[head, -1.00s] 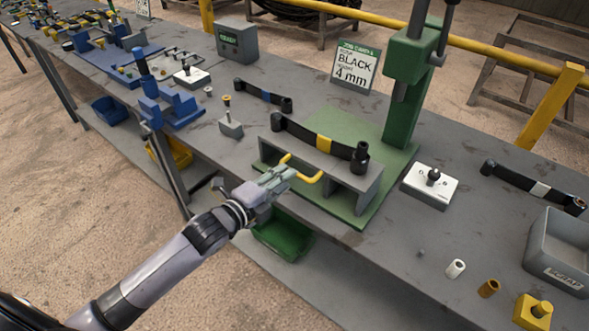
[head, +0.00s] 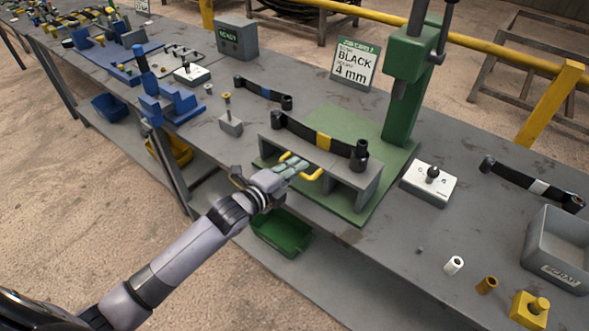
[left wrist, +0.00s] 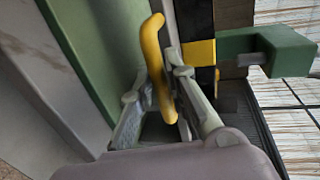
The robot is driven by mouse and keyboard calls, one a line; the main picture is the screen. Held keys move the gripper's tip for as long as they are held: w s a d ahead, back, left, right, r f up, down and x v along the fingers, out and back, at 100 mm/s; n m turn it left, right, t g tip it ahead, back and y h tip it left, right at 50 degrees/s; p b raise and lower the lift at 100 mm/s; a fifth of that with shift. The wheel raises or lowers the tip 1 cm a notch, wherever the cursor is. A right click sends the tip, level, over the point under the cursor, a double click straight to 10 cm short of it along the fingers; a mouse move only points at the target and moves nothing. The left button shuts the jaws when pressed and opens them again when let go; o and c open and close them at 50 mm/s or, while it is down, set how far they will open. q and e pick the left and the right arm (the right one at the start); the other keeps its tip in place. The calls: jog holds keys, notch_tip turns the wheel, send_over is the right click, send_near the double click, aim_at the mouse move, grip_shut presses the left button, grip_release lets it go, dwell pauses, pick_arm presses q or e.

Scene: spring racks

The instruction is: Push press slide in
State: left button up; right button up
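The press slide is a grey raised carriage (head: 345,178) on a green base plate (head: 400,160) under the green press (head: 408,75). A black leaf spring with a yellow band (head: 322,141) lies along its top. A yellow handle (head: 316,176) sticks out of the slide's front; it also shows in the left wrist view (left wrist: 152,55). My left gripper (head: 290,168) is at this handle. In the left wrist view its fingers (left wrist: 157,92) stand apart, with the handle between them, nearer the right finger. My right gripper is not in view.
A white block with a black knob (head: 431,181) stands right of the base plate, near a grey scrap bin (head: 560,250). A small post on a grey block (head: 230,122) stands left. A sign (head: 355,65) stands behind. A green bin (head: 282,232) sits below the bench edge.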

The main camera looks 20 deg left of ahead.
pick_arm(q)
grip_shut()
dwell(0.3)
jog(key=shift+w, duration=0.1)
